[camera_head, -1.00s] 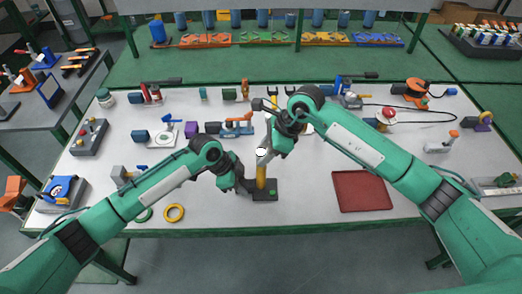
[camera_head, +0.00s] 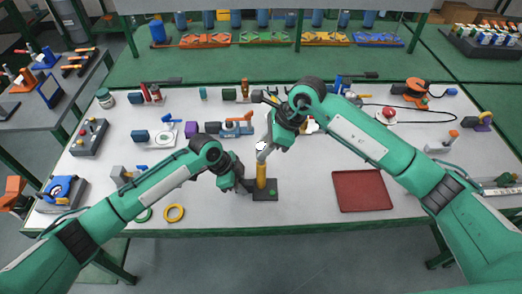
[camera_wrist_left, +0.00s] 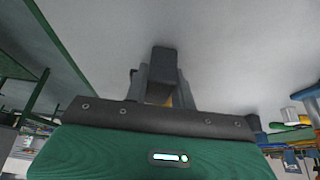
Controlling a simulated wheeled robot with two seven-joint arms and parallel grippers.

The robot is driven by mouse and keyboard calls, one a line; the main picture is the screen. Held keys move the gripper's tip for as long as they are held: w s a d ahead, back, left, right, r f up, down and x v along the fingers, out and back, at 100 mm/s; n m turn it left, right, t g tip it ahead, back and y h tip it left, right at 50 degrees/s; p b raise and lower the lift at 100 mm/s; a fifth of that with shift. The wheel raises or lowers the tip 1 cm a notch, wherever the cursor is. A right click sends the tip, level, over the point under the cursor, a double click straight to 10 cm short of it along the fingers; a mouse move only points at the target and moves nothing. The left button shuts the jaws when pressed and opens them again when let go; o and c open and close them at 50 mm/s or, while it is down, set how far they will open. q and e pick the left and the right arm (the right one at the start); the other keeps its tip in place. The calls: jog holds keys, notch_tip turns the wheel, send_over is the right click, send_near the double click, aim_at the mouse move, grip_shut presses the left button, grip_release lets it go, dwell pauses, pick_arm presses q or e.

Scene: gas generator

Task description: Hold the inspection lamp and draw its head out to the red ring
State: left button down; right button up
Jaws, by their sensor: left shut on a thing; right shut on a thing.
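The inspection lamp (camera_head: 261,178) stands upright near the table's front edge, with a yellow handle on a dark base (camera_head: 267,195). A pale grey part (camera_head: 262,156) shows above the yellow. My left gripper (camera_head: 250,186) is shut on the lamp low down, close to the base. In the left wrist view its fingers (camera_wrist_left: 163,88) sit around a dark block with a sliver of yellow. My right gripper (camera_head: 268,140) is above, shut on the lamp's upper part, which its fingers and arm largely hide. I cannot make out a red ring.
A red tray (camera_head: 362,191) lies to the right of the lamp. A yellow ring (camera_head: 174,212) and a green ring (camera_head: 144,214) lie at the front left. An orange and blue tool (camera_head: 236,124) and several other fixtures stand behind. The table between lamp and tray is clear.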

jog(key=shift+r, duration=4.75)
jog(key=o, duration=0.9)
jog(key=shift+o, duration=0.2)
jog(key=shift+r, duration=0.1)
notch_tip(320, 180, up, 7)
jog(key=shift+c, duration=0.2)
